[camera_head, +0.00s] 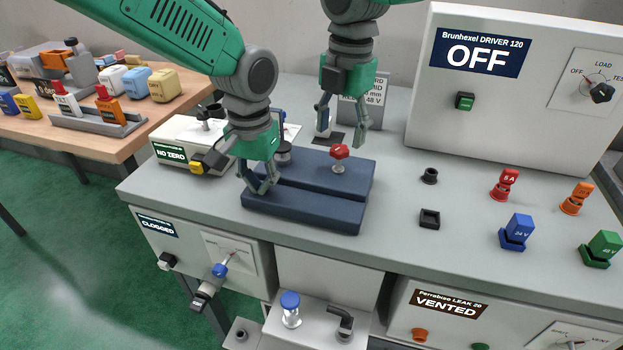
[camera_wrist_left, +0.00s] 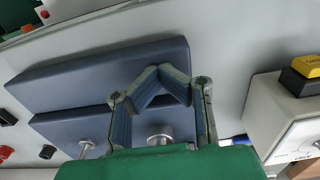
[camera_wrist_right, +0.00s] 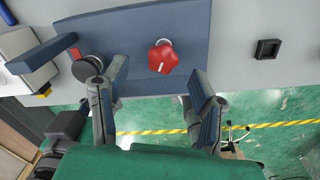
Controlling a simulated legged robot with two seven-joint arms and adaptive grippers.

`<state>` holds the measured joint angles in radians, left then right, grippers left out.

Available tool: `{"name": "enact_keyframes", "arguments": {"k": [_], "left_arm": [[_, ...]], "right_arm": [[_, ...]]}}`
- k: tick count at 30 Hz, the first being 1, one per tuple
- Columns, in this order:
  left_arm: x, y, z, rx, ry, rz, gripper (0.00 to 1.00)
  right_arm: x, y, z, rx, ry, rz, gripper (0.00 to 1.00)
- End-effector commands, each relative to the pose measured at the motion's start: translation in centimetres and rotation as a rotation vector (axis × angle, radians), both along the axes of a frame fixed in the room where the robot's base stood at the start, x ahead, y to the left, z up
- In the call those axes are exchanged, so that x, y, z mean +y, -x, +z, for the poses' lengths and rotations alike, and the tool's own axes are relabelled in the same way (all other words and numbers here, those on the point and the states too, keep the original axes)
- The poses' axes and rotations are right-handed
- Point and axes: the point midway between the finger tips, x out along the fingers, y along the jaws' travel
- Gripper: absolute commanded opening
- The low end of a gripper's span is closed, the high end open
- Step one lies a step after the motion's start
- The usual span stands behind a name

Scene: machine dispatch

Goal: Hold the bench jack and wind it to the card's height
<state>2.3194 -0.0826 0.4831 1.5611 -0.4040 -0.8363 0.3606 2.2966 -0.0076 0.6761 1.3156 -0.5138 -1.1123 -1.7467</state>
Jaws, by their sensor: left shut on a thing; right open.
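The bench jack (camera_head: 300,211) is a dark blue block in two long parts on the grey bench. A red star knob (camera_head: 339,152) with a white mark sits on its right part; the knob also shows in the right wrist view (camera_wrist_right: 163,57). My left gripper (camera_head: 260,188) is shut on the jack at its left end; its fingertips (camera_wrist_left: 160,74) meet over the blue body (camera_wrist_left: 100,72). My right gripper (camera_head: 342,132) is open and empty, above and behind the red knob. The grey card (camera_head: 378,88), with printed text, stands behind it, partly hidden by that gripper.
A white NO ZERO box (camera_head: 178,142) stands left of the jack. The large Brunhexel driver (camera_head: 510,95), reading OFF, stands at the back right. Black sockets (camera_head: 429,218) and coloured plugs (camera_head: 516,232) sit to the right. Bench top between jack and sockets is clear.

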Motion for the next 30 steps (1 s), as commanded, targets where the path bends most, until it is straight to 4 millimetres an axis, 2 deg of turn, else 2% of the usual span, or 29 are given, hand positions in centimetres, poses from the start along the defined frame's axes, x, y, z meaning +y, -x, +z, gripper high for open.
{"name": "enact_keyframes", "arguments": {"k": [3, 6, 12, 20, 30], "left_arm": [[0.1, 0.2, -0.3, 0.007, -0.003, -0.001, 0.00], [0.1, 0.2, -0.3, 0.007, -0.003, -0.001, 0.00], [0.1, 0.2, -0.3, 0.007, -0.003, -0.001, 0.00], [0.1, 0.2, -0.3, 0.007, -0.003, -0.001, 0.00], [0.1, 0.2, -0.3, 0.007, -0.003, -0.001, 0.00]], "right_arm": [[0.0, 0.0, 0.1, 0.000, 0.020, 0.250, 0.53], [0.0, 0.0, 0.3, 0.002, 0.033, 0.427, 0.53], [-0.1, 0.0, 0.5, 0.006, 0.046, 0.636, 0.53], [-0.1, 0.0, -0.4, 0.007, 0.049, 0.681, 0.53], [-0.1, 0.0, -3.9, 0.008, 0.048, 0.678, 0.53]]}}
